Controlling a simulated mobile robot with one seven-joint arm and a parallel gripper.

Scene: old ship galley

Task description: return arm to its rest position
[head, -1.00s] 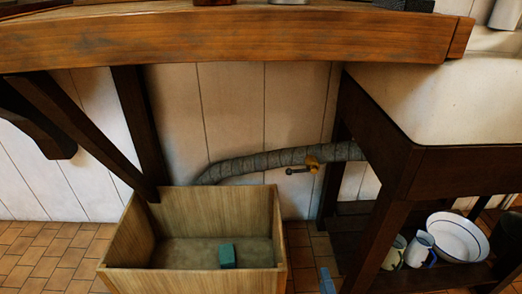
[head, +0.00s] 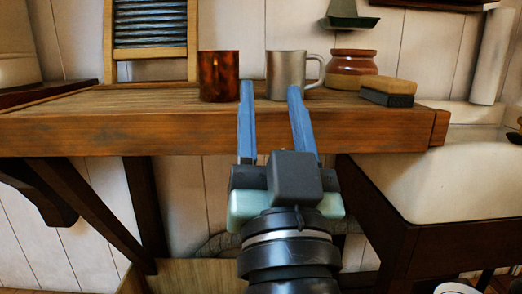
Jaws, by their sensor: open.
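My gripper (head: 272,92) is in the middle of the head view, with its two blue fingers pointing up and away from me. The fingers are spread apart with nothing between them. They overlap the front edge of the wooden counter (head: 90,133) in the picture. A brown mottled cup (head: 219,77) stands on the counter left of the fingertips. A grey metal mug (head: 286,70) stands behind the fingertips, its lower part partly covered by them. I cannot tell how far the fingers are from the mug.
A jar (head: 352,68) and a brush (head: 388,91) sit at the counter's right. A washboard (head: 150,40) leans at the back left. A white sink (head: 430,180) is at the right. A wooden crate (head: 190,272) stands below, largely hidden by my arm.

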